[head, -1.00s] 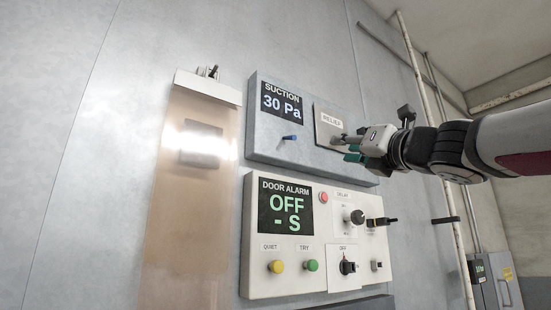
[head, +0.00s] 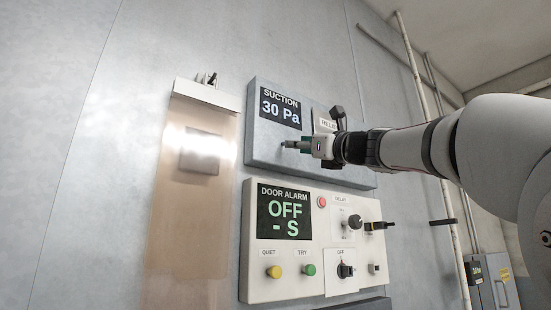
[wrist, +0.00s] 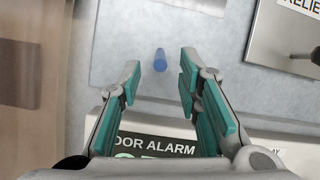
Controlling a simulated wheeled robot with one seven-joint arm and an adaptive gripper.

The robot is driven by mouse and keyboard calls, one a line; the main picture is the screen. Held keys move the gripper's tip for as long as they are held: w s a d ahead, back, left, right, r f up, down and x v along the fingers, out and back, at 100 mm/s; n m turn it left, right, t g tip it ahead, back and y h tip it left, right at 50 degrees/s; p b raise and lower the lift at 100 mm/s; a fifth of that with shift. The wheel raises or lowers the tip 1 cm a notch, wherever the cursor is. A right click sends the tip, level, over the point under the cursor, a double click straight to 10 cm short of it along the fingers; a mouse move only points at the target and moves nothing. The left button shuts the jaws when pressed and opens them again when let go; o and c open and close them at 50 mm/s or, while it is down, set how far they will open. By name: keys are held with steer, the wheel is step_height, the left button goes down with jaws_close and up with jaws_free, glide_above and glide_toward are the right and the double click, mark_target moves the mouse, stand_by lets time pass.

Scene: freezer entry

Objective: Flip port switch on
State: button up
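The grey suction box (head: 262,155) on the wall has a display (head: 281,107) reading "SUCTION 30 Pa". A small blue peg or toggle (wrist: 160,60) sticks out of its face in the wrist view; in the head view it is hidden by my gripper or too small to tell. My gripper (head: 292,145) is in front of the box, below the display. In the wrist view its teal-padded fingers (wrist: 158,88) are spread, with the blue peg ahead between them, not visibly touched. No label reading "port" is legible.
A metal relief plate (wrist: 285,45) with a dark stem sits right of the peg. Below is the white door alarm panel (head: 256,292) with buttons, knobs and an "OFF" display. A translucent hanging flap (head: 175,230) is at left.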

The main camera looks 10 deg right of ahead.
steer(key=shift+p+x, duration=0.5)
steer(key=shift+x, duration=1.45)
jaws_close()
